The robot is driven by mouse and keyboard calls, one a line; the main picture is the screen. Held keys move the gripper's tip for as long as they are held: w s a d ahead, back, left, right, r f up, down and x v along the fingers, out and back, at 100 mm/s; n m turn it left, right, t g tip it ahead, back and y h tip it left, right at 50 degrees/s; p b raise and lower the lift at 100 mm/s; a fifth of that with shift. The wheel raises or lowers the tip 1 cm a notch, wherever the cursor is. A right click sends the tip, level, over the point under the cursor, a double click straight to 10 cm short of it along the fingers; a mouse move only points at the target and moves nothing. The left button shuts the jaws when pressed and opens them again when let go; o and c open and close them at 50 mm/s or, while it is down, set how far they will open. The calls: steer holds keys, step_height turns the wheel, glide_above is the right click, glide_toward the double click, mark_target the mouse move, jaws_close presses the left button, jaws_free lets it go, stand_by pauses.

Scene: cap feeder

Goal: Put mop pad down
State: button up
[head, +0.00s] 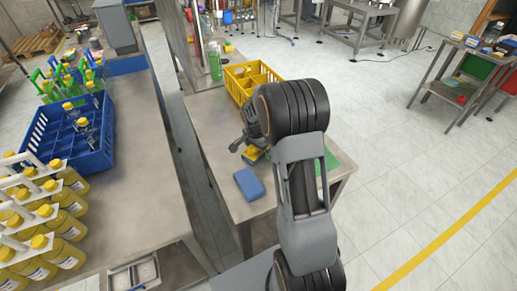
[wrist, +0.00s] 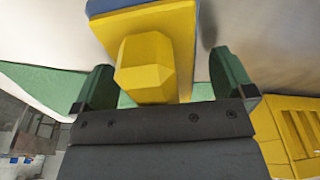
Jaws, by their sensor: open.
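A yellow piece with a raised faceted knob and a blue edge, apparently the mop pad (wrist: 178,22), is at the top middle of the wrist view. My gripper (wrist: 163,80) is open, with one dark green finger on each side of the yellow knob and visible gaps to both. In the head view a yellow and blue piece (head: 253,156) lies on the steel table just below my gripper (head: 245,141), partly hidden by it. A separate plain blue block (head: 249,184) lies nearer the table's front edge. I cannot tell whether the pad touches the gripper's palm.
A yellow crate (head: 237,83) stands behind my gripper on the steel table (head: 215,135). A green mat (head: 331,164) lies at the table's right. A green bottle (head: 215,66) stands at the back. The left table holds a blue crate (head: 95,160) and several yellow bottles.

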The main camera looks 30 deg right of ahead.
steer(key=shift+c, duration=0.2)
steer(key=c, duration=1.1)
steer(key=shift+r, duration=0.1)
